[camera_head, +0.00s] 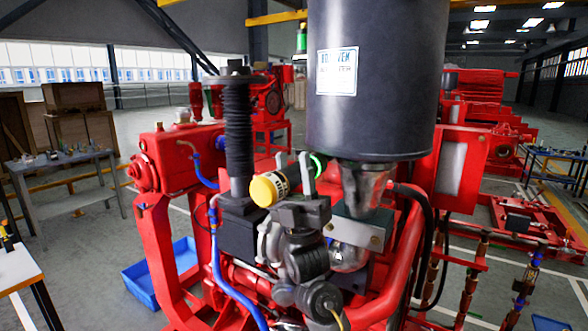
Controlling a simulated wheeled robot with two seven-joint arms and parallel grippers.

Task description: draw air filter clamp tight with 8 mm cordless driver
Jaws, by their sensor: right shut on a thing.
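The air filter (375,85) is a large black upright cylinder with a white label, at the top centre. Its lower end narrows to a metal neck (366,188). I cannot clearly make out the clamp. My right gripper (294,167) is left of the neck, its two grey fingers pointing up. It is shut on a round-bodied tool with a yellow end and black markings, apparently the cordless driver (268,188). A green ring (318,166) shows just beyond the fingers, towards the neck. The driver's tip is hidden, so contact with the clamp cannot be told. My left gripper is not in view.
The red pumpset (158,215) surrounds the gripper. A black ribbed column (238,135) stands close on the left, and a red pipe (402,270) is at the right. A blue tray (138,285) lies on the floor. A workbench (75,172) stands at the left.

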